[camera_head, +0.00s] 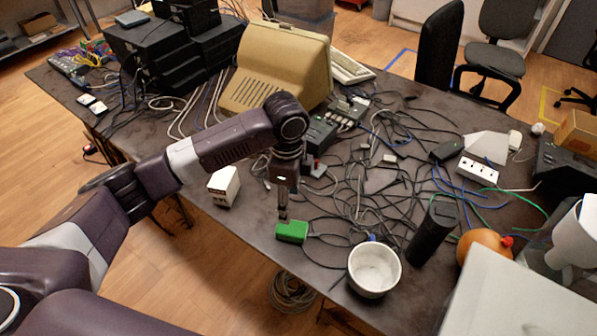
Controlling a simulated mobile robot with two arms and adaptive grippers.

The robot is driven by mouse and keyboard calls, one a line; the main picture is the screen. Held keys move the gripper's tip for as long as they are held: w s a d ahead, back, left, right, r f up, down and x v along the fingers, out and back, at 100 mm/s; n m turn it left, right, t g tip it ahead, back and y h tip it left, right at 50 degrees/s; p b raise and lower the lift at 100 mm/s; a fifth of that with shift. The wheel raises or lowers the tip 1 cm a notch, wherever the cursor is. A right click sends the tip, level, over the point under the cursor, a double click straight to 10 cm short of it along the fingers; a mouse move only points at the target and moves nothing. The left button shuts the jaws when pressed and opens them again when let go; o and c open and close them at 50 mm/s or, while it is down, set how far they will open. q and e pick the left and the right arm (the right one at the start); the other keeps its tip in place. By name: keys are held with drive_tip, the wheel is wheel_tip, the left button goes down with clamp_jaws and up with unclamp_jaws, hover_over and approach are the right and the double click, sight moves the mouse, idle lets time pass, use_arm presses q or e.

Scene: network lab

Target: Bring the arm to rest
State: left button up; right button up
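My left arm comes in from the left and reaches over the table (245,222). Its gripper (283,214) points down near the table's front edge. The fingertips are right at the back of a small green block (292,232); I cannot tell whether they touch it. The fingers look narrow and close together, and too small to tell open from shut. My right gripper is not in view.
A white bowl (374,269) and a dark cylinder (433,228) stand right of the block. A small white box (224,186) is left of the gripper. Tangled cables (375,180) cover the middle. A beige monitor (277,68) stands behind the arm.

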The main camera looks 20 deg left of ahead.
use_arm(q)
drive_tip(key=s+d+f+n+h, duration=0.1)
drive_tip(key=s+d+f, duration=0.1)
drive_tip(key=s+d, duration=0.1)
drive_tip(key=s+d+f+n+t+h, duration=0.1)
drive_tip(key=s+d+f+n, duration=0.1)
drive_tip(key=s+d, duration=0.1)
drive_tip(key=s+d+f+n+h, duration=0.1)
drive_tip(key=s+d+f, duration=0.1)
drive_tip(key=s+d, duration=0.1)
drive_tip(key=shift+s+d+f+t, duration=0.1)
drive_tip(key=shift+s+t, duration=0.05)
drive_tip(key=shift+s, duration=0.3)
drive_tip(key=shift+s+d+f+t, duration=0.1)
drive_tip(key=shift+s+t, duration=0.05)
drive_tip(key=shift+s, duration=0.3)
drive_tip(key=s+a+f+n+t+y, duration=0.2)
drive_tip(key=s+a+n+y, duration=0.1)
drive_tip(key=s+a+n, duration=1.1)
wheel_tip(320, 180, down, 26)
drive_tip(key=s+m+g, duration=0.1)
drive_tip(key=m, duration=0.2)
drive_tip(key=s+a+f, duration=0.2)
drive_tip(key=s+f, duration=0.6)
drive_tip(key=s+a+f+g, duration=0.1)
drive_tip(key=s+f, duration=0.6)
drive_tip(key=s, duration=0.2)
drive_tip(key=shift+a+f+g, duration=0.3)
drive_tip(key=shift+a+f, duration=0.05)
drive_tip(key=shift+a, duration=0.05)
